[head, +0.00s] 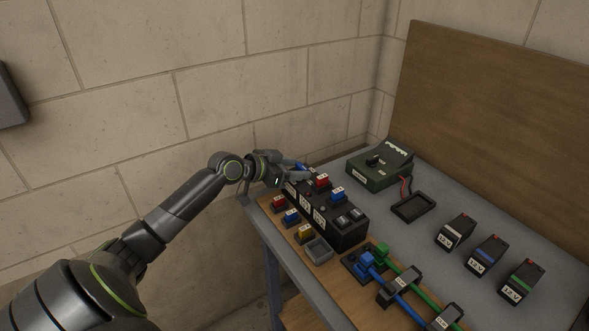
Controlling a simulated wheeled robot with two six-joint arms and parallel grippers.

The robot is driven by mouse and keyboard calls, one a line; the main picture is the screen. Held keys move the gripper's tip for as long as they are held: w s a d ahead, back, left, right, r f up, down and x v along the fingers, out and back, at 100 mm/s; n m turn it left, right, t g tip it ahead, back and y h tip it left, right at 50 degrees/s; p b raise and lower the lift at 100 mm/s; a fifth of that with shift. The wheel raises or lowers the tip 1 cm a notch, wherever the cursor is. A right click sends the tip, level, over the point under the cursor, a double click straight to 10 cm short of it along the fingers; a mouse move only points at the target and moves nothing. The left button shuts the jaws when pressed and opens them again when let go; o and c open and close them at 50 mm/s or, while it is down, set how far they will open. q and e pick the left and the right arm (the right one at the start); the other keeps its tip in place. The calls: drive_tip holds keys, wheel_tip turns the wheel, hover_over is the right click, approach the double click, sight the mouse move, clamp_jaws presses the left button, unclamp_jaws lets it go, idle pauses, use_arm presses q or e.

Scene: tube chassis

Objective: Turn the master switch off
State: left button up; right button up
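A black chassis box (343,241) with white labels stands on a wooden board on the bench. Red (321,180) and blue (337,193) plug-in blocks sit on its top. Two dark rocker-like parts (349,216) sit at its near end; I cannot tell whether one is the master switch or how it is set. My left gripper (300,172) is at the far end of the chassis, beside a small blue part there. The gripper hides much of that end, and I cannot tell whether it touches anything or how far its fingers are apart. My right gripper is out of view.
Loose red, blue and yellow blocks (305,232) and a grey tray (318,250) lie along the left edge. A green tester (373,172) and a black tray (414,207) stand behind. Several 12V batteries (486,255) are at right; blue and green tubes are in front.

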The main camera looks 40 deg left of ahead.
use_arm(q)
drive_tip(key=shift+o, duration=1)
drive_tip(key=shift+a, duration=0.1)
drive_tip(key=shift+s+a+r, duration=0.1)
drive_tip(key=shift+s, duration=0.2)
drive_tip(key=p+v, duration=0.7)
drive_tip(key=v, duration=0.9)
drive_tip(key=shift+s+r, duration=0.15)
drive_tip(key=shift+s, duration=0.15)
drive_tip(key=shift+a, duration=0.2)
